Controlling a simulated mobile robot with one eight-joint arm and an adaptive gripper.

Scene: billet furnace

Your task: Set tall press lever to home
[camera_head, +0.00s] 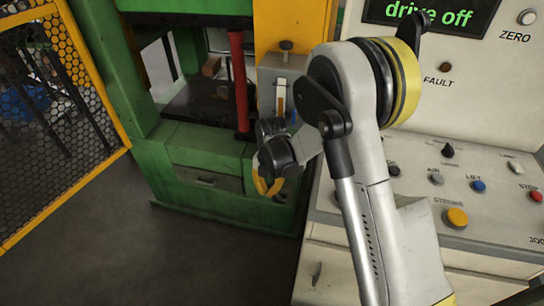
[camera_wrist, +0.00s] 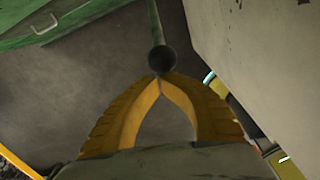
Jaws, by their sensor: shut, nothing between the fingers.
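In the wrist view a rod with a dark round end (camera_wrist: 161,60), which looks like the lever, comes down from the top edge. My gripper (camera_wrist: 160,76) has yellow fingers whose tips meet, with nothing between them. The tips lie right at the lower edge of the round end; I cannot tell whether they touch it. In the head view my gripper (camera_head: 267,186) points down in front of the green press (camera_head: 185,150), left of the control desk. My arm covers part of that area, and I cannot make out the rod there.
A red upright bar (camera_head: 239,80) stands at the press opening. A box with a slot (camera_head: 281,75) is on the yellow column. The control desk (camera_head: 460,215) with several buttons stands close on the right. A yellow mesh fence (camera_head: 60,110) is at left. Open floor (camera_head: 130,250) lies between.

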